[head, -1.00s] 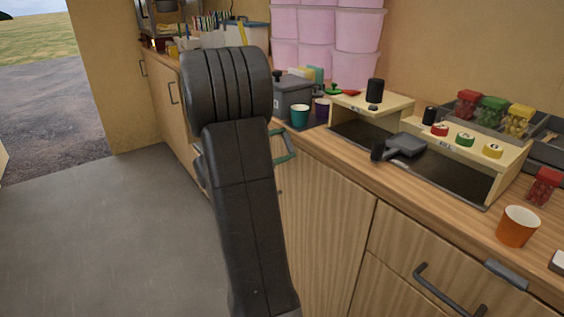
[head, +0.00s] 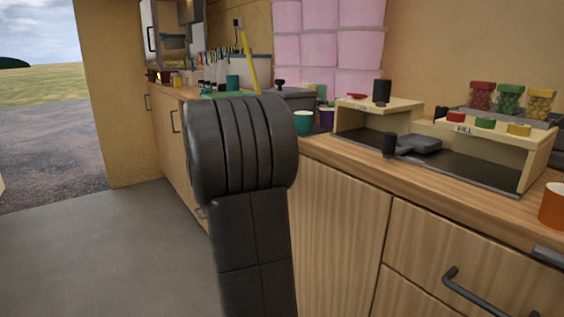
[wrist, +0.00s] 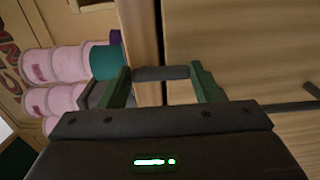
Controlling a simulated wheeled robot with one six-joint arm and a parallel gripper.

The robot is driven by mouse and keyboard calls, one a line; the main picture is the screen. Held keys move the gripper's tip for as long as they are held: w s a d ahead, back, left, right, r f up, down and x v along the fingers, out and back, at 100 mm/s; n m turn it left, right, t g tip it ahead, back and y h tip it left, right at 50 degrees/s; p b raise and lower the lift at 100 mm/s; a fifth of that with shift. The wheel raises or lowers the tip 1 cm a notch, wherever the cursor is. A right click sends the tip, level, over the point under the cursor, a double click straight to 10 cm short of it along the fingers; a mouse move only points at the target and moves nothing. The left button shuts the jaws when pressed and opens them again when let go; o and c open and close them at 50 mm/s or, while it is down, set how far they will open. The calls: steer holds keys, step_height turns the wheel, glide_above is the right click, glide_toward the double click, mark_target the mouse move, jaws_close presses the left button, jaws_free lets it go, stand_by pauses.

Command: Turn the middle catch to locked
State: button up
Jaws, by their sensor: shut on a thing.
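In the wrist view my gripper (wrist: 160,82) has its two green fingers at the ends of a short grey bar, which looks like a catch (wrist: 160,73). It is shut on this bar. The bar crosses the line between the counter edge and the cabinet front. I cannot read any locked mark on it. In the head view my arm hides the gripper and this catch. Another grey catch (head: 548,255) sits at the counter's front edge at far right, lying along the edge above a drawer.
The counter (head: 350,152) holds a teal cup (head: 303,122), a serving box with a grey scoop (head: 420,145), and an orange cup (head: 553,206). Pink tubs (head: 320,48) stand behind. A drawer handle (head: 475,295) juts out at lower right. The floor at left is clear.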

stand_by(0.3)
steer(key=o, duration=1)
steer(key=p+v, duration=0.3)
steer(key=v, duration=1.1)
steer(key=shift+d, duration=0.1)
steer(key=b+x, duration=0.3)
steer(key=x, duration=1)
steer(key=shift+w+d, duration=0.3)
